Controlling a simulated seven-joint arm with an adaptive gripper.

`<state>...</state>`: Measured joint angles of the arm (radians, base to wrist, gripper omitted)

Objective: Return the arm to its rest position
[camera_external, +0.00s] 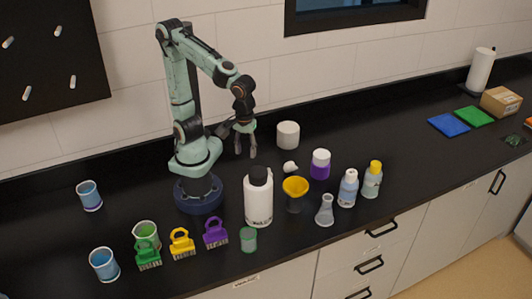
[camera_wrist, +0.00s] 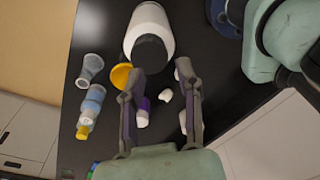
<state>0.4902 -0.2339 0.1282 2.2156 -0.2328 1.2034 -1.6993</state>
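My arm stands on its dark blue base on the black bench in the external view, with the forearm bent over and my gripper (camera_external: 246,155) hanging down above the bench. The gripper is behind the white bottle with the black cap (camera_external: 259,198) and left of the white cylinder (camera_external: 288,135). In the wrist view my gripper (camera_wrist: 155,75) has its two fingers spread apart with nothing held between them. Beyond the fingers, the black-capped white bottle (camera_wrist: 152,22) shows at the top.
A yellow funnel (camera_external: 295,187), a flask (camera_external: 325,211), a purple-banded bottle (camera_external: 320,165) and two bluish bottles stand right of the arm. Blue cups (camera_external: 104,265) and coloured clips (camera_external: 182,244) are at front left. Bench space is clear before the blue mat (camera_external: 449,125).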

